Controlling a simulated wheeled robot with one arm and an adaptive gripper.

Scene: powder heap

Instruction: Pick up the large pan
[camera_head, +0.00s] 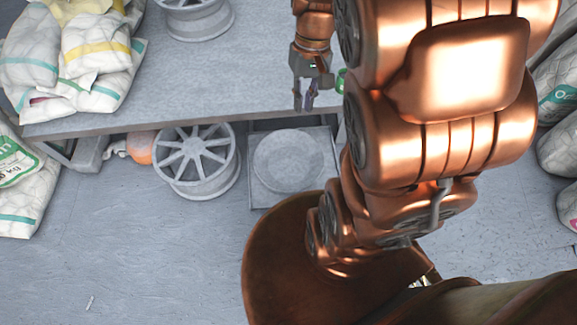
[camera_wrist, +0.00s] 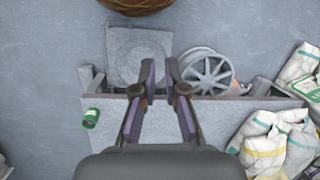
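No thing is plainly a cooking pan. The closest match is a grey round, shallow disc (camera_head: 290,158) on a square grey slab (camera_head: 258,198), beside the table's near edge and lower than its top. The slab also shows in the wrist view (camera_wrist: 138,36), beyond my fingertips. My gripper (camera_head: 304,104) is above the grey table, near its front edge, with nothing between its fingers. In the wrist view my gripper (camera_wrist: 160,70) shows two purple-padded fingers with a gap between them. It is apart from the disc. My arm hides part of the area to the right.
A grey spoked wheel (camera_head: 195,160) stands left of the slab, and another wheel (camera_head: 196,18) lies on the table (camera_head: 190,85). A green can (camera_wrist: 91,118) is near my gripper. White bags (camera_head: 75,50) are piled at the left. Open floor (camera_head: 130,245) lies in front.

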